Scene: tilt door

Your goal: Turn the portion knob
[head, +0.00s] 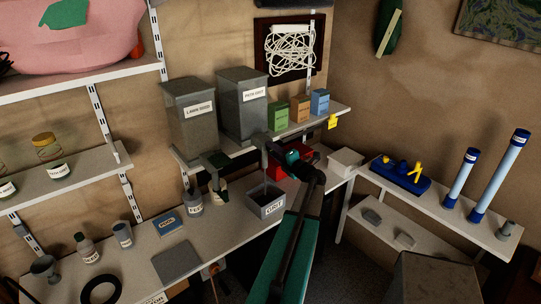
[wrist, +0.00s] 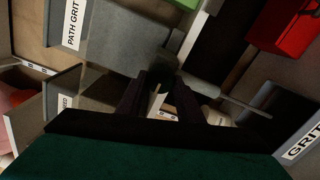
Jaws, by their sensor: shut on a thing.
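The path grit dispenser (head: 240,118) is a tall grey bin on the upper shelf, with a grey spout (head: 266,150) below it. In the wrist view its label (wrist: 72,22) reads PATH GRIT. A small dark knob (wrist: 163,66) sits at the end of a grey housing (wrist: 122,42). My gripper (wrist: 161,86) has its two dark fingers on either side of this knob and is shut on it. The fingertips are in shadow, so the knob's turn angle is unclear. In the head view my gripper (head: 279,152) is at the spout, partly hidden by my arm.
A grey GRIT box (head: 268,203) stands on the bench below the spout. A second grey bin (head: 190,115) is to the left. A red object (head: 276,172) lies close behind my wrist. Green, orange and blue boxes (head: 300,110) stand on the shelf to the right.

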